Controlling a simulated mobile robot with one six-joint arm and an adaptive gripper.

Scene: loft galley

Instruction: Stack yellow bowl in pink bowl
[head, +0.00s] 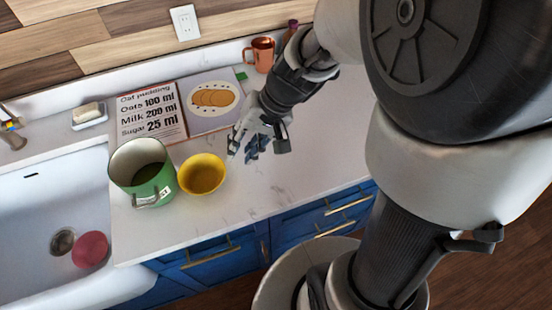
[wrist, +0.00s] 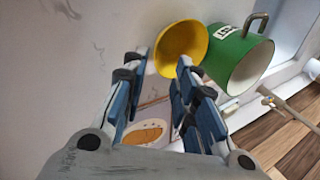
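The yellow bowl (head: 202,174) stands upright on the white counter, just right of a green pot. It also shows in the wrist view (wrist: 181,46), ahead of the fingertips. The pink bowl (head: 90,250) lies in the white sink near the drain at lower left; I do not see it in the wrist view. My gripper (head: 256,146) is above the counter, right of the yellow bowl and apart from it. In the wrist view my gripper (wrist: 163,62) has its fingers spread, with nothing held between them.
The green pot (head: 144,172) stands by the sink (head: 40,215), close to the yellow bowl. An open recipe book (head: 152,112) lies behind them. A copper mug (head: 263,54) and a soap dish (head: 89,115) stand near the wall. The counter right of the bowl is clear.

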